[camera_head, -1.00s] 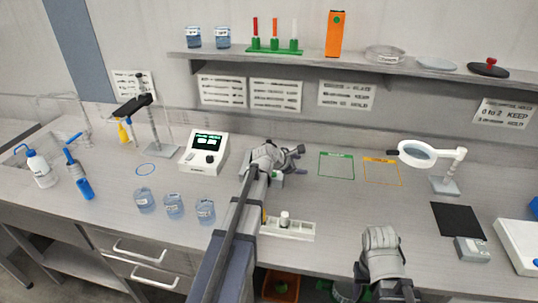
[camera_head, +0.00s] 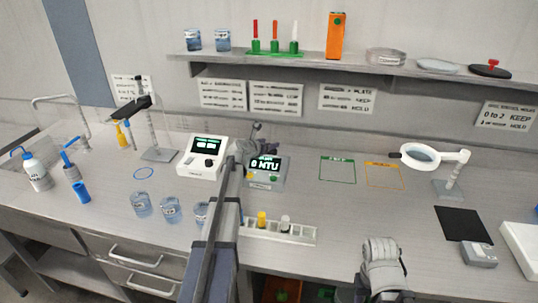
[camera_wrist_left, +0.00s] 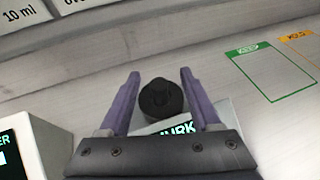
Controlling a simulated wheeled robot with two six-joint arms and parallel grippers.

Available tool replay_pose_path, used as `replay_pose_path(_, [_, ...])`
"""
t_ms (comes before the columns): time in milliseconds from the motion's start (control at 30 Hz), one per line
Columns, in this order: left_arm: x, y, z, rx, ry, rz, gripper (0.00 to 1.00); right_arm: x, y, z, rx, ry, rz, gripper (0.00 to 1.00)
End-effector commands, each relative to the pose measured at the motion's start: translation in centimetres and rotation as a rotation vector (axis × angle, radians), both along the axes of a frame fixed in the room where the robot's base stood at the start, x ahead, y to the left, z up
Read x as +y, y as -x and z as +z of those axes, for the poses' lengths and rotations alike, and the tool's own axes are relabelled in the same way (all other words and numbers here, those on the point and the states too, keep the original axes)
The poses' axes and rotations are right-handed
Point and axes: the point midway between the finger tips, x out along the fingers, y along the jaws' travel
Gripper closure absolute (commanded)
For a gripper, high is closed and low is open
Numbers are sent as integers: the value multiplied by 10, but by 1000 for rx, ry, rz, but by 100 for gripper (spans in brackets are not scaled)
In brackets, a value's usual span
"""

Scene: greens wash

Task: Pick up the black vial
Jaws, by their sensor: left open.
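The black vial (camera_wrist_left: 160,98) shows in the left wrist view as a dark round cap between the two purple-grey fingers. My left gripper (camera_wrist_left: 160,85) is open around it, with a gap on each side. In the head view my left gripper (camera_head: 262,138) is at the back of the bench, over the turbidity meter (camera_head: 267,181), whose screen reads 0 NTU. The meter's screen also shows just below the vial in the left wrist view. How the vial is supported is hidden. My right gripper (camera_head: 384,262) is low at the front; its fingers cannot be made out.
A white rack (camera_head: 290,235) with a yellow-capped vial (camera_head: 262,219) and a white-capped vial (camera_head: 285,223) stands in front. A white instrument (camera_head: 202,157) is left of the meter. Several beakers stand front left. Green and orange outlined areas (camera_head: 338,170) on the right are empty.

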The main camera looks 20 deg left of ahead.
Motion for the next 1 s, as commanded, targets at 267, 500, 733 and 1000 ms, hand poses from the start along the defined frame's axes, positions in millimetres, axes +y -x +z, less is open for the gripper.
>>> replay_pose_path(267, [2, -21, -24, 0, 0, -1, 36, 0, 0, -24, 0, 0, 0, 50])
replay_pose_path(500, [1, -44, -32, 0, -1, -2, 36, 0, 0, -32, 0, 0, 0, 50])
replay_pose_path(733, [1, -43, -31, 0, -1, -1, 40, 0, 0, -30, 0, 0, 0, 50])
replay_pose_path(1000, [1, -42, -31, 0, -1, -1, 71, 0, 0, -31, 0, 0, 0, 50])
